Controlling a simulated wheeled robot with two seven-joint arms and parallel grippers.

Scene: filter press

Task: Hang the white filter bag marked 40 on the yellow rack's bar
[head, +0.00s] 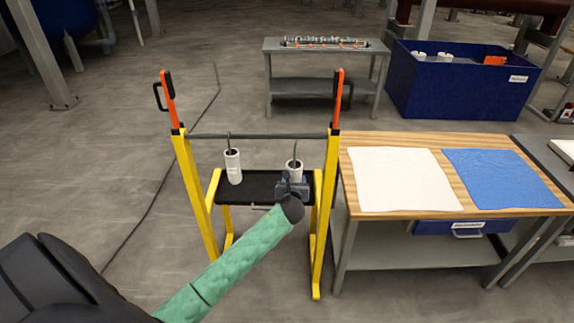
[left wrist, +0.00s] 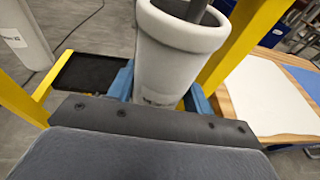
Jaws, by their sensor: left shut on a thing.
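The yellow rack (head: 190,185) stands ahead, with a dark bar (head: 262,136) across it. A white filter bag (head: 294,168), a stiff tube with a dark hook rising from its open top, is under the bar's right part. My left gripper (head: 292,188) is shut on it low down; the blue fingers sit either side of the bag (left wrist: 178,50) in the left wrist view. Its printed mark is partly hidden and unreadable. The hook's top is close to the bar; I cannot tell whether it rests on it. My right gripper is out of view.
Another white bag (head: 233,167) hangs under the bar's left part. A black tray (head: 250,186) lies low in the rack. A wooden table (head: 437,145) with white and blue cloths stands right of the rack. A blue bin (head: 455,88) is behind. Floor left of the rack is clear.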

